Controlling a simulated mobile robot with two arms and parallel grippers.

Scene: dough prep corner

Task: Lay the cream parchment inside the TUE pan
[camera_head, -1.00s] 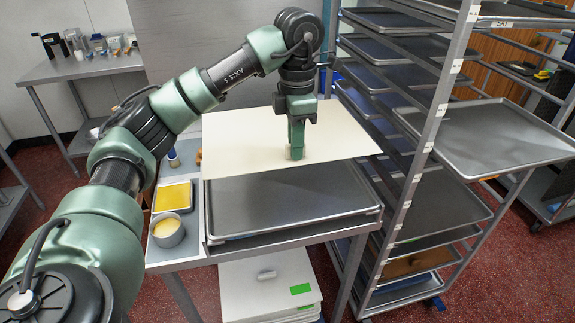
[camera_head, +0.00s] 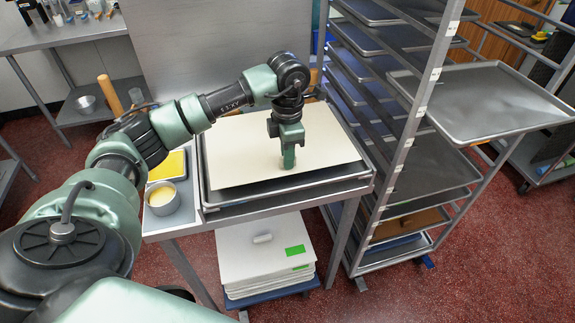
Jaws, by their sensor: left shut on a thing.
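The cream parchment (camera_head: 240,150) is a large flat sheet over a grey sheet pan (camera_head: 290,184) on the metal table. It covers most of the pan, leaving a strip along the near side bare. My left gripper (camera_head: 288,160) points down and is shut on the sheet near its front edge, right of the middle. I cannot tell whether the sheet touches the pan floor all over. No TUE label is readable on this pan. My right gripper is not in view.
A tall rack (camera_head: 425,110) of pans stands close to the right, with one pan (camera_head: 485,100) sticking out. A bowl of yellow stuff (camera_head: 160,197) and a yellow tray (camera_head: 167,165) sit left of the pan. White stacked bins (camera_head: 262,252) are below the table.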

